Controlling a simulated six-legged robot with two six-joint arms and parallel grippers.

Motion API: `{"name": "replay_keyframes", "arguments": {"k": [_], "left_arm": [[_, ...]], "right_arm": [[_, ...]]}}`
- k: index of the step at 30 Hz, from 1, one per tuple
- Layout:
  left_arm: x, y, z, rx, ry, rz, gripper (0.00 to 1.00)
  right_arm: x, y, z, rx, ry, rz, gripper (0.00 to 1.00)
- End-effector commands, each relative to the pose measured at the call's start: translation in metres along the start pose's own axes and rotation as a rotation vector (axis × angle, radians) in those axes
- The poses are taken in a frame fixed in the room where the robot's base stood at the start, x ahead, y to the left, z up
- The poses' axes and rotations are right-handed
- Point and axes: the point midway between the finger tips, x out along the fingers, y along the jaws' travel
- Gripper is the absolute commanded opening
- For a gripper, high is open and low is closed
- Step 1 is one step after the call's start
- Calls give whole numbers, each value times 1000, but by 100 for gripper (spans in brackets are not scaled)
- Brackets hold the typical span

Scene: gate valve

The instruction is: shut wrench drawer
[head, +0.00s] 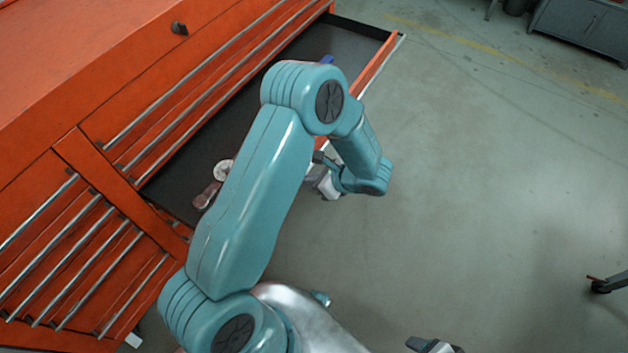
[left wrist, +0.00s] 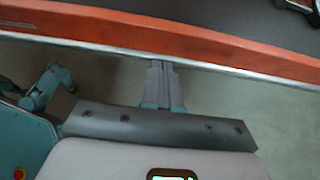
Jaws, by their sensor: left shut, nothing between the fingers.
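The open drawer (head: 376,62) sticks out of the orange tool cabinet, with a dark floor and an orange front. My left arm crosses over it and hides the middle of its front. My left gripper (left wrist: 162,68) is shut and empty. In the left wrist view its fingertips are at the metal strip along the outer side of the drawer front (left wrist: 190,40); I cannot tell whether they touch. What seems to be my right gripper (head: 434,345) is cut off at the bottom edge.
A white round item (head: 223,169) and a brownish item (head: 206,196) lie in the drawer's near end, a blue item (head: 327,60) farther back. Closed drawers with metal bars are on the cabinet (head: 100,60).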

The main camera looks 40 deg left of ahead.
Motion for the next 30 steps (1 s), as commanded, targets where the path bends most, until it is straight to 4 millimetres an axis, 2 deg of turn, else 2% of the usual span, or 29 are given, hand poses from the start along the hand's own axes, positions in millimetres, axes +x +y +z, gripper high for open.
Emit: {"name": "replay_keyframes", "arguments": {"k": [8,30], "left_arm": [[36,1,30,-6,-2,5,0],[183,2,168,-5,-4,4,0]], "right_arm": [[12,4,0,0,0,0,69],[46,17,-1,0,0,0,69]]}}
